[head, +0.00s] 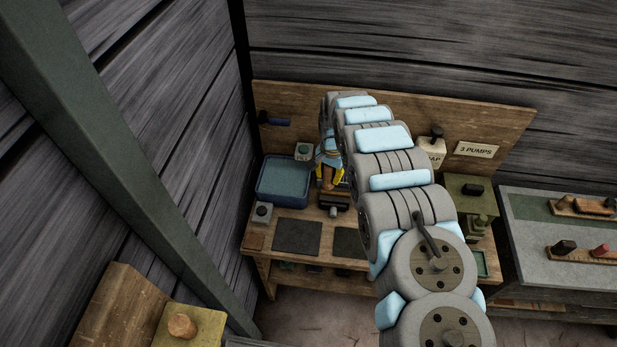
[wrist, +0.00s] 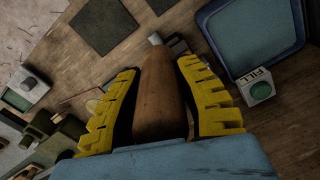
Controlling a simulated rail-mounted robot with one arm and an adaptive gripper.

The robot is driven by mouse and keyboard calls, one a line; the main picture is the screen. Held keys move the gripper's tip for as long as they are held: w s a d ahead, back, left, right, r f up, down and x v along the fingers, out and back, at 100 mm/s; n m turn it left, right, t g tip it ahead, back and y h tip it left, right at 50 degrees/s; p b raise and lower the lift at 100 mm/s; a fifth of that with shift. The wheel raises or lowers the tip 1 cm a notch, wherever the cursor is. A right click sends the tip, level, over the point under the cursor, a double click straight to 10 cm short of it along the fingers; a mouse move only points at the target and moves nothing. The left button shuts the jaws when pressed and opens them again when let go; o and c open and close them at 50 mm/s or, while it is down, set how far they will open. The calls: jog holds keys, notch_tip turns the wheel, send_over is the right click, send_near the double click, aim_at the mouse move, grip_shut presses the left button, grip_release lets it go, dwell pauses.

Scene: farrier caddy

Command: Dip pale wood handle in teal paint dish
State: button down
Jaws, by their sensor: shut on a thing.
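My gripper (wrist: 165,100) has yellow ribbed fingers shut on a brown wood handle (wrist: 160,95), which has a short grey metal tip at its far end. In the head view my gripper (head: 330,172) is low over the back of the bench, just right of a blue basin, with the wood handle (head: 327,178) between its fingers. A shallow teal dish (head: 480,264) sits at the bench's right end, partly hidden by my arm. A teal dish shape also shows at the left edge of the wrist view (wrist: 14,100). I cannot tell whether paint is on the handle.
The blue basin (head: 262,182) holds teal-grey liquid; a FILL button box (head: 303,151) stands behind it. Dark mats (head: 297,236) lie on the bench front. A soap dispenser (head: 433,150), a "3 PUMPS" sign (head: 477,150) and a green box (head: 470,187) are at right.

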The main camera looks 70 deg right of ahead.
jog(key=s+d+r+n, duration=0.1)
jog(key=s+d+r, duration=0.2)
jog(key=d, duration=0.1)
jog(key=shift+d+r, duration=0.2)
jog(key=shift+r, duration=0.2)
jog(key=shift+s+d+r, duration=0.15)
jog(key=shift+s+r, duration=0.05)
jog(key=shift+s, duration=0.05)
dwell(0.4)
jog(key=shift+s+r+n, duration=0.15)
jog(key=shift+s+n, duration=0.1)
jog(key=shift+n, duration=0.05)
dwell(0.3)
jog(key=shift+s, duration=0.15)
jog(key=shift+s+d, duration=0.1)
jog(key=shift+d, duration=0.05)
dwell(0.4)
